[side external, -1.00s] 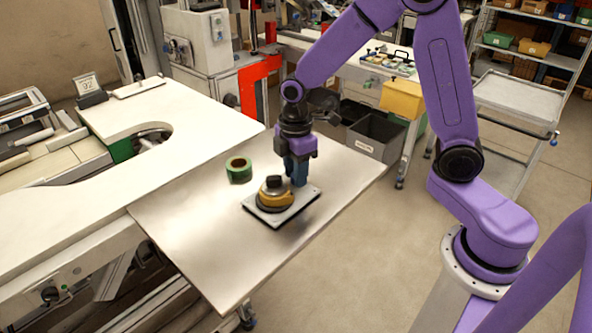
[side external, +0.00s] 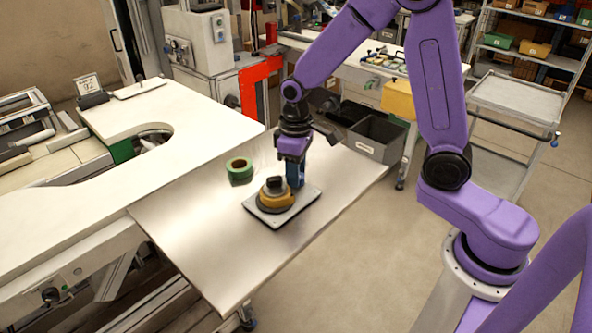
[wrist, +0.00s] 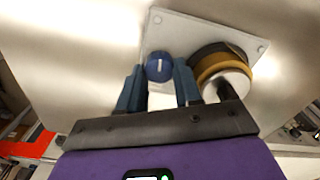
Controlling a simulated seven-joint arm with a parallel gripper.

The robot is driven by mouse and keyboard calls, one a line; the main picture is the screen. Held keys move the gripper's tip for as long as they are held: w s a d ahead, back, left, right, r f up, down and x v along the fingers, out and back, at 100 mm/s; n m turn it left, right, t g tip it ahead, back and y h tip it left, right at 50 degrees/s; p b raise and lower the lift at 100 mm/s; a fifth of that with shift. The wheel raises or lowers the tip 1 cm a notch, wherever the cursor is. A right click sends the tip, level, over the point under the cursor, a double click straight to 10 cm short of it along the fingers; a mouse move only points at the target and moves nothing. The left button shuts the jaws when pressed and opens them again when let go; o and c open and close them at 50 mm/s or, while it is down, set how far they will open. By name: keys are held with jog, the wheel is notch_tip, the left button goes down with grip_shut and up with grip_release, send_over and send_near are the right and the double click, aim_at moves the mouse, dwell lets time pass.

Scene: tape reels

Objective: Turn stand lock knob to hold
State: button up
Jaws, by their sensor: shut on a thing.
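The stand is a pale square plate (side external: 262,215) with screws at its corners, lying on the metal table. It also shows in the wrist view (wrist: 180,25). A yellow-and-black reel (side external: 274,197) with a grey top sits on it. The lock knob (wrist: 159,67) is small, round and blue with a white line on top, beside the reel. The line runs roughly up and down in the wrist view. My gripper (wrist: 158,72) points down with its blue fingers on both sides of the knob, shut on it. In the side view my gripper (side external: 296,184) hides the knob.
The front of the table is clear. A grey bin (side external: 377,137) stands beyond the table's right edge.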

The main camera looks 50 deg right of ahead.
jog(key=shift+m, duration=0.8)
jog(key=o, duration=1)
jog(key=shift+o, duration=0.2)
jog(key=shift+r, duration=0.15)
notch_tip(320, 180, up, 17)
